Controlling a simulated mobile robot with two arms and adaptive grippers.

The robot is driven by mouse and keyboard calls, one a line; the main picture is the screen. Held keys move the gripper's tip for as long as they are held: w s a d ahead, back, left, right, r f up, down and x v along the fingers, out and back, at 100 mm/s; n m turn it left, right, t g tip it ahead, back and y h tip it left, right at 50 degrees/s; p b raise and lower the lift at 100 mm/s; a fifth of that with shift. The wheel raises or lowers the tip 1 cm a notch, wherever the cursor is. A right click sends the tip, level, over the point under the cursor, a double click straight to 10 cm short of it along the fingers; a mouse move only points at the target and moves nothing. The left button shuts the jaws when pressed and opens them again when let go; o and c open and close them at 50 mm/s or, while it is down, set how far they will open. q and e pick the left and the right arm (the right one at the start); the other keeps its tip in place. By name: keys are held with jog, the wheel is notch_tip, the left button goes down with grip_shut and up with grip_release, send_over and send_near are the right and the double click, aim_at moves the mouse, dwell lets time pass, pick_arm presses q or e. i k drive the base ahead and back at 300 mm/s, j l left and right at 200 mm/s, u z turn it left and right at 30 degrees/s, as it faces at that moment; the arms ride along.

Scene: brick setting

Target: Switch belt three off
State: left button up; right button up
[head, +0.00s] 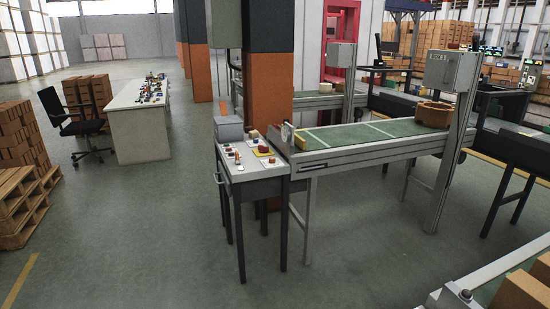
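A conveyor with a green belt (345,139) stands right of centre, and a brown object (433,114) sits at its right end. A grey control box (450,72) is mounted on a post beside it; its small label is too small to read surely. A second grey box (341,55) stands on a post over another conveyor (318,98) behind. At the lower right is part of a further conveyor (480,284) with a brown box. I cannot tell which of these is belt three, and no switch state shows. Neither gripper is in view.
A small dark-legged table (262,172) with small parts stands at the near conveyor's left end, by an orange and black column (267,80). A desk (139,122), an office chair (73,122) and pallets of bricks (22,150) are at left. The floor in front is clear.

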aim_at(262, 149)
jog(key=i+l+u, duration=0.1)
jog(key=i, duration=0.5)
jog(key=i+l+u, duration=0.1)
jog(key=i, duration=0.5)
jog(key=i+j+z, duration=0.3)
jog(key=i, duration=0.35)
jog(key=i+j+z, duration=0.35)
jog(key=i+j, duration=0.25)
